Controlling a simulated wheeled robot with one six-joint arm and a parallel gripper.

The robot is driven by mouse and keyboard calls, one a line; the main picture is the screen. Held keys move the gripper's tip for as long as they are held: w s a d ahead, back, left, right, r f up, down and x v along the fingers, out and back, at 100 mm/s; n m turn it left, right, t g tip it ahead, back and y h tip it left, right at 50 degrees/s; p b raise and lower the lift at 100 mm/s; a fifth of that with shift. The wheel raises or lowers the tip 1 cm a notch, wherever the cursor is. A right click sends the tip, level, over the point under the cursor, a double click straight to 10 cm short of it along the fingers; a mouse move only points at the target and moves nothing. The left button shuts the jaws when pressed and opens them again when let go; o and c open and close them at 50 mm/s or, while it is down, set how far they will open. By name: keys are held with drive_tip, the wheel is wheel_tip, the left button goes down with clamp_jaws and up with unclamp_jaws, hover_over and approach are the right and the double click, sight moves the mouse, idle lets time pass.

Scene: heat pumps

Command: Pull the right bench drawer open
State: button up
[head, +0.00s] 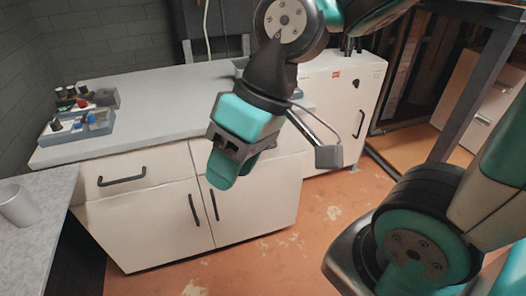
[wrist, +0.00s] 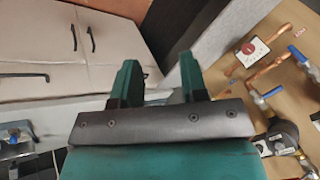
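The white bench (head: 160,160) has two drawers side by side above two cupboard doors. The left drawer (head: 150,176) has a black bar handle (head: 122,177). The right drawer (head: 290,142) looks flush with the bench front, and my gripper covers its middle, so its handle is hidden in the head view. My gripper (head: 228,172) hangs in front of that drawer, pointing down. In the wrist view its two teal fingers (wrist: 157,85) stand apart with nothing between them. A black horizontal drawer handle (wrist: 25,75) shows left of the fingers, apart from them; I cannot tell which drawer it belongs to.
A blue-grey tray of small parts (head: 75,125) sits on the bench top. A grey table with a cup (head: 18,205) is at the left. A white cabinet (head: 340,105) stands right of the bench. Copper pipes (wrist: 240,70) show in the wrist view. Orange floor (head: 250,260) lies clear in front.

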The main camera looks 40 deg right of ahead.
drive_tip(key=w+d+f+m+t+y+b, duration=0.1)
drive_tip(key=w+d+f+m+t+b, duration=0.2)
drive_tip(key=w+d+f+m+b, duration=0.45)
drive_tip(key=w+d+f+m+t+y+b, duration=0.25)
drive_tip(key=w+f+t+b, duration=0.2)
drive_tip(key=f+b, duration=0.65)
drive_tip(key=w+d+f+m+t+h+b, duration=0.2)
drive_tip(key=d+f+m+t+h+b, duration=0.15)
drive_tip(key=d+f+m+b, duration=0.5)
drive_tip(key=w+d+f+m+t+h+b, duration=0.25)
drive_tip(key=d+m+t+b, duration=0.2)
drive_tip(key=d, duration=0.65)
drive_tip(key=shift+g+h, duration=0.25)
drive_tip(key=shift+h, duration=0.2)
drive_tip(key=p+x, duration=0.7)
drive_tip(key=x, duration=0.9)
drive_tip(key=shift+w+a+f, duration=0.15)
drive_tip(key=shift+w, duration=0.15)
drive_tip(key=shift+w+f, duration=0.2)
drive_tip(key=shift+w, duration=0.15)
drive_tip(key=shift+c, duration=0.5)
clamp_jaws()
